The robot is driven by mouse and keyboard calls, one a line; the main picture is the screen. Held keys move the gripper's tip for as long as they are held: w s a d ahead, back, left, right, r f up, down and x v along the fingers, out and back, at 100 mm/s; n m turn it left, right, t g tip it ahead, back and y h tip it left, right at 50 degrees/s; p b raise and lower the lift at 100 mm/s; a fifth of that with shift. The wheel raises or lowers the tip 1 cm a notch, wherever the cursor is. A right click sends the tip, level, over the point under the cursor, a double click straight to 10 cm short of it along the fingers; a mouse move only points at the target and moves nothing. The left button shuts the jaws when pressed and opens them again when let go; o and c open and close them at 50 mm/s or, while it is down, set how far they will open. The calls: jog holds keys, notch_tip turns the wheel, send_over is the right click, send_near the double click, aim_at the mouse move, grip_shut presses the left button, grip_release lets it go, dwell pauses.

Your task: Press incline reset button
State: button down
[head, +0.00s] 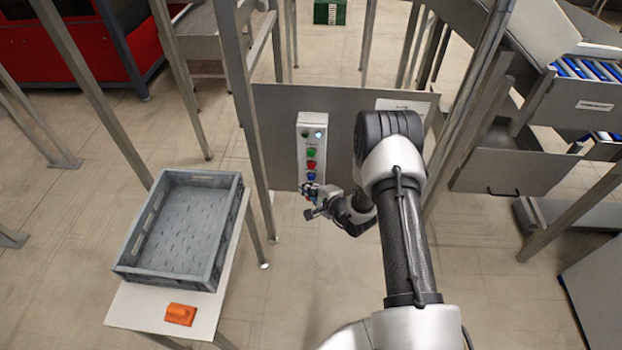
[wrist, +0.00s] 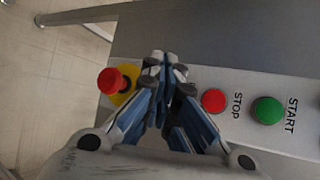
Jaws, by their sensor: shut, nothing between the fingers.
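The control box (head: 313,141) is a light upright panel on a grey plate. In the head view it carries a green button (head: 312,153), a red button (head: 311,165) and a blue button (head: 311,176). My gripper (head: 309,189) is shut and empty at the box's lower end, just below the blue button. In the wrist view my shut fingertips (wrist: 164,62) lie between a red mushroom button (wrist: 115,80) on a yellow base and the red STOP button (wrist: 215,100). The green START button (wrist: 268,110) is further right. The blue button is hidden there, and contact cannot be told.
A grey crate (head: 133,246) stands on a white table (head: 137,308) at left, with an orange object (head: 180,314) in front. Metal posts (head: 247,120) flank the panel. A roller conveyor (head: 590,68) is at upper right. The floor between table and arm is clear.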

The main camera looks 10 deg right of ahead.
jog(key=shift+w, duration=0.1)
dwell(0.7)
jog(key=shift+w+d+b, duration=0.15)
jog(key=shift+w+b, duration=0.2)
jog(key=shift+b, duration=0.05)
jog(key=shift+w+d+b, duration=0.15)
jog(key=shift+w+b, duration=0.2)
jog(key=shift+w, duration=0.05)
dwell(0.8)
jog(key=shift+s, duration=0.1)
jog(key=shift+s+a, duration=0.3)
jog(key=shift+s, duration=0.4)
jog(key=shift+s, duration=0.1)
jog(key=s, duration=0.1)
jog(key=s+a, duration=0.1)
jog(key=s, duration=0.2)
jog(key=shift+s+a+p, duration=0.25)
jog(key=shift+s+p, duration=0.05)
jog(key=shift+p, duration=0.1)
dwell(0.5)
